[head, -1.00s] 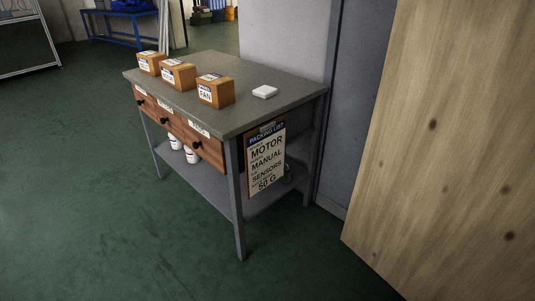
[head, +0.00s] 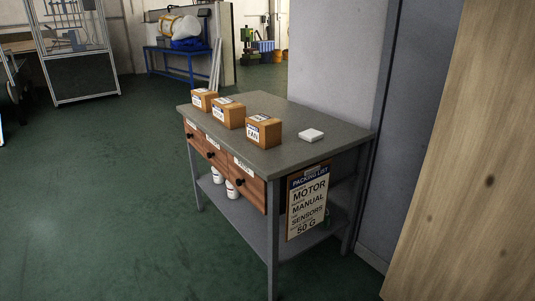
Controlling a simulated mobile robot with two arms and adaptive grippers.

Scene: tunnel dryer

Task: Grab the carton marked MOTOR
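Three small brown cartons stand in a row on the grey table (head: 300,150). The nearest carton (head: 264,131) has a label that reads FAN. The labels on the middle carton (head: 228,112) and the far carton (head: 204,100) are too small to read surely, so I cannot tell which is marked MOTOR. A packing list (head: 308,206) hangs on the table's right end and reads MOTOR, MANUAL, SENSORS, 50 G. Neither of my grippers is in view.
A small white block (head: 312,135) lies on the table right of the cartons. Drawers with dark knobs are under the tabletop, and white containers (head: 232,189) stand on the lower shelf. A wooden panel (head: 470,190) blocks the right. Green floor (head: 110,200) is clear on the left.

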